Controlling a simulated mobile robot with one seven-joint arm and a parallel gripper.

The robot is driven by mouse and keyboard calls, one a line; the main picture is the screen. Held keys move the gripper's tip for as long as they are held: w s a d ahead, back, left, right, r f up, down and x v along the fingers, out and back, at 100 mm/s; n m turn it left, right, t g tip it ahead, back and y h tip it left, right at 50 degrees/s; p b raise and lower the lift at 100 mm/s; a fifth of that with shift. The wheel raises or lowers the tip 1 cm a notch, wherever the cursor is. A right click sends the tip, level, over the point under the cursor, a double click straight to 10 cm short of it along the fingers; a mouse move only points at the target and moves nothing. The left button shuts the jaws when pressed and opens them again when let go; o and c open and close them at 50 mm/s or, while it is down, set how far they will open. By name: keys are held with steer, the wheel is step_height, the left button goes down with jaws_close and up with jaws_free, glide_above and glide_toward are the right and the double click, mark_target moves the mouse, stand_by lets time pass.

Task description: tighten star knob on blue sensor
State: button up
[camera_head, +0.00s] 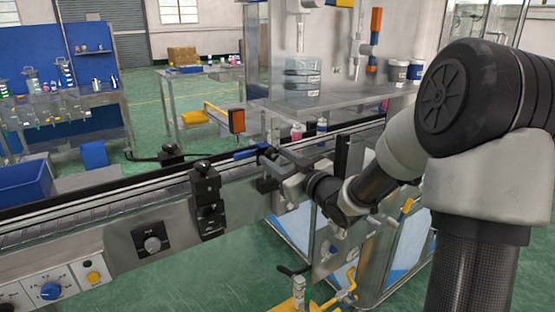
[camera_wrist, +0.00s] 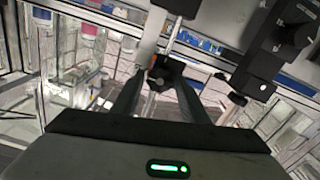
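My gripper (camera_head: 270,170) is at the conveyor's near rail in the head view, right beside a small blue sensor (camera_head: 248,153). In the wrist view its two dark fingers (camera_wrist: 163,80) stand apart and reach toward a black knob (camera_wrist: 166,70). The knob lies between or just beyond the fingertips, at the end of a metal rod (camera_wrist: 172,35). I cannot tell whether the fingers touch it. The knob is hidden by my gripper in the head view.
The conveyor (camera_head: 120,207) runs across the view. A black bracket with knobs (camera_head: 207,200) is on its near side, left of my gripper. An orange-faced device (camera_head: 237,121) stands behind the rail. A clear-walled machine (camera_head: 300,60) is at the back. Green floor lies in front.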

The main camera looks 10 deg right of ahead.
steer(key=c, duration=0.7)
steer(key=shift+o, duration=0.2)
steer(key=shift+r+m+p, duration=0.1)
steer(key=shift+m+p, duration=0.2)
steer(key=shift+p, duration=0.05)
steer(key=m+p, duration=0.2)
steer(key=shift+r+m, duration=0.1)
steer(key=shift+m, duration=0.2)
steer(key=m+p, duration=0.4)
steer(key=shift+m, duration=0.3)
steer(key=m+p, duration=0.4)
steer(key=m, duration=0.1)
steer(key=shift+m, duration=0.3)
steer(key=shift+m+p, duration=1.65)
steer(key=shift+m, duration=0.55)
